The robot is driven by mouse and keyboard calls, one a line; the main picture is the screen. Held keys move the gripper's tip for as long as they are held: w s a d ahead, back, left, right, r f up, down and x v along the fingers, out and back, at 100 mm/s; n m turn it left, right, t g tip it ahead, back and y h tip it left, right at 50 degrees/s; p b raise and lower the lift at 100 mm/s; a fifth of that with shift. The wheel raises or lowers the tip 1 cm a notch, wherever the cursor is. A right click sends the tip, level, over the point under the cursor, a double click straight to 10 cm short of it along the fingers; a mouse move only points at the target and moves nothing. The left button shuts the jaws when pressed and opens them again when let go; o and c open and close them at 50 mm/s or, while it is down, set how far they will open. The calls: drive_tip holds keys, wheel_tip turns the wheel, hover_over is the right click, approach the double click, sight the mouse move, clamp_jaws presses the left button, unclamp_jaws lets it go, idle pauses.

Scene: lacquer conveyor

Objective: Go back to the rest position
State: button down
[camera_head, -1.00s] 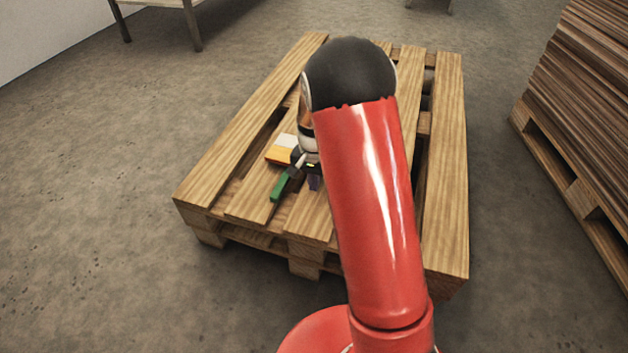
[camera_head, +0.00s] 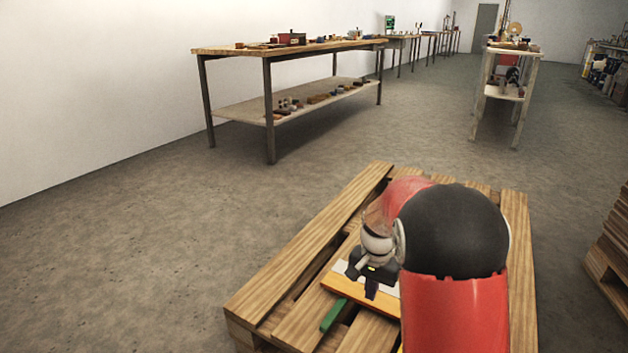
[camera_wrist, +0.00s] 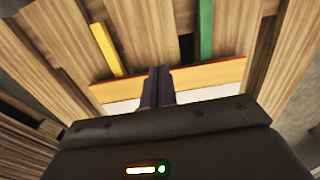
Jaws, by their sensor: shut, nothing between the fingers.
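My gripper (camera_head: 371,287) is above the wooden pallet (camera_head: 310,240), pointing down. Its dark fingers (camera_wrist: 157,72) are closed together and hold nothing. Below it on the pallet lies a flat orange-and-white piece (camera_head: 343,288), which also shows in the wrist view (camera_wrist: 212,74). A green strip (camera_head: 333,315) lies beside that piece, and the wrist view shows it too (camera_wrist: 206,30). A yellow strip (camera_wrist: 105,48) lies on the slats in the wrist view. My arm hides part of the pallet and of the flat piece. I cannot tell whether the fingers touch the piece.
A long workbench (camera_head: 262,51) with small items on top and on its lower shelf stands by the left wall. A smaller table (camera_head: 514,52) stands at the back right. Stacked boards (camera_head: 615,240) are at the right edge. The floor left of the pallet is clear.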

drive_tip(key=s+r+n+t+p, duration=0.2)
drive_tip(key=s+r, duration=0.4)
drive_tip(key=r, duration=0.5)
drive_tip(key=s+a+r+n+t+p, duration=0.1)
drive_tip(key=s+r+n+p, duration=0.1)
drive_tip(key=s+r, duration=0.4)
drive_tip(key=s+a+r+n+t+p, duration=0.1)
drive_tip(key=s+r, duration=0.5)
drive_tip(key=s, duration=0.8)
drive_tip(key=shift+s+a+n+t+p, duration=0.15)
drive_tip(key=shift+a+n+t+p, duration=0.15)
drive_tip(key=shift+n+t+p, duration=0.65)
drive_tip(key=shift+r+g+p, duration=0.1)
drive_tip(key=shift+g+p, duration=0.15)
drive_tip(key=shift+p, duration=0.05)
